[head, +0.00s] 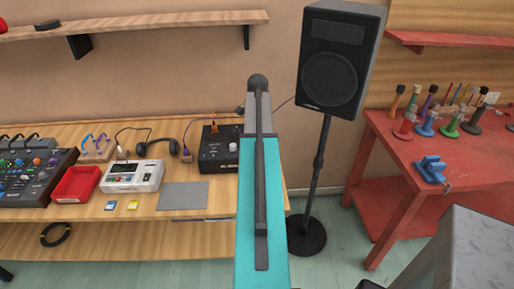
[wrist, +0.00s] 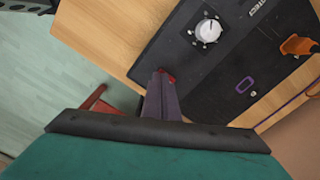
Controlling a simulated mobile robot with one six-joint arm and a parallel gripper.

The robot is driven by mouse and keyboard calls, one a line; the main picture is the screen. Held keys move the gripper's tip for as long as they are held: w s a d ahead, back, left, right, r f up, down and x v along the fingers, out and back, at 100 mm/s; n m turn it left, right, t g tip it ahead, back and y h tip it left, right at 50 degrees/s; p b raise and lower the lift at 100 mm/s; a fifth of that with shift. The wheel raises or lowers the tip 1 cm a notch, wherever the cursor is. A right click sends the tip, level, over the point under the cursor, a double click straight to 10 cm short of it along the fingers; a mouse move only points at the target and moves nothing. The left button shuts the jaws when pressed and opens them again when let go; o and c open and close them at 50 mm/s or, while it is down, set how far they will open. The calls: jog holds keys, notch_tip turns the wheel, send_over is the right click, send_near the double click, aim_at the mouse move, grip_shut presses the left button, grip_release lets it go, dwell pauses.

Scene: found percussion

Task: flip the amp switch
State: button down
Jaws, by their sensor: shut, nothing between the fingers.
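The amp is a black box (head: 219,148) on the wooden bench in the head view, partly covered by my arm. In the wrist view the amp (wrist: 190,65) lies tilted across the picture, with a white knob (wrist: 208,31) on its face. A small red part (wrist: 171,78), which may be the switch, shows right at my fingertips; I cannot tell whether they touch it or which way it is set. My gripper (wrist: 162,76) is shut and empty, its tips over the amp near its edge. The head view hides my gripper behind my arm.
An orange piece (wrist: 298,45) and a purple outline (wrist: 245,85) show on or beside the amp. Left of it are headphones (head: 155,146), a white device (head: 133,177) and a grey mat (head: 183,196). A speaker on a stand (head: 331,75) stands right of my arm.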

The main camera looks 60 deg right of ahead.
jog(key=shift+f, duration=0.6)
dwell(0.7)
jog(key=shift+r, duration=0.15)
notch_tip(320, 180, up, 7)
jog(key=p, duration=0.4)
dwell(0.8)
jog(key=shift+s, duration=0.1)
dwell(0.4)
